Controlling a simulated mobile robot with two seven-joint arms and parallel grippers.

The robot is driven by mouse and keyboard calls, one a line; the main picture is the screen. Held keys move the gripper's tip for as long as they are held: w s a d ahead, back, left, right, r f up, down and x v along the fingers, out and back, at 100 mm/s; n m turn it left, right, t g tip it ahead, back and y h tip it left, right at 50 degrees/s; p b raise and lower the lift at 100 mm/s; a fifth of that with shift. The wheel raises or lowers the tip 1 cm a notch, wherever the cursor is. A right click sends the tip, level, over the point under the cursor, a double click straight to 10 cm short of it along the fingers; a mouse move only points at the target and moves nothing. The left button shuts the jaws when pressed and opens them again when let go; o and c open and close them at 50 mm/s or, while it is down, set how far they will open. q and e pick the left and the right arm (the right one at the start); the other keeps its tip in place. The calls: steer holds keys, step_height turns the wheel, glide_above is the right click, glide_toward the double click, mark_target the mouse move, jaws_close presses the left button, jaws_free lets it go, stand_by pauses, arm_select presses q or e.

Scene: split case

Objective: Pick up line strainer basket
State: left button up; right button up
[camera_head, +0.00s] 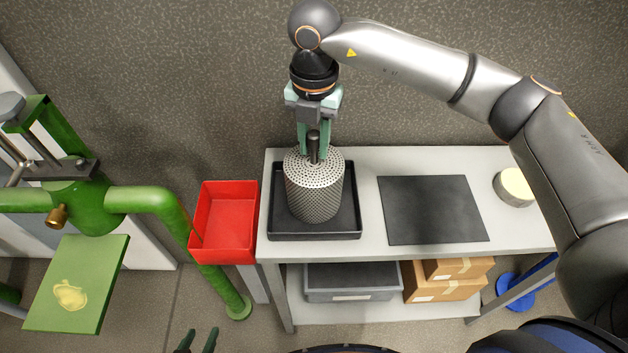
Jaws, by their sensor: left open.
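The line strainer basket (314,188) is a grey perforated metal cylinder with a dark upright post handle (313,147) on top. It is upright over the black tray (353,222) on the bench; whether it touches the tray floor I cannot tell. My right gripper (314,152) points down over the basket, its green fingers on either side of the handle. Whether they press on it I cannot tell. My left gripper (201,340) is at the bottom edge of the view, fingers apart and empty, far from the basket. Most of it is out of frame.
A red bin (226,222) stands left of the bench. A dark flat mat (432,209) and a round cream-topped container (514,187) are on the bench (370,165). Green pipework (150,200) is at the left. Boxes (445,285) sit on the lower shelf.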

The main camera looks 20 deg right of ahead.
jaws_close()
stand_by(0.8)
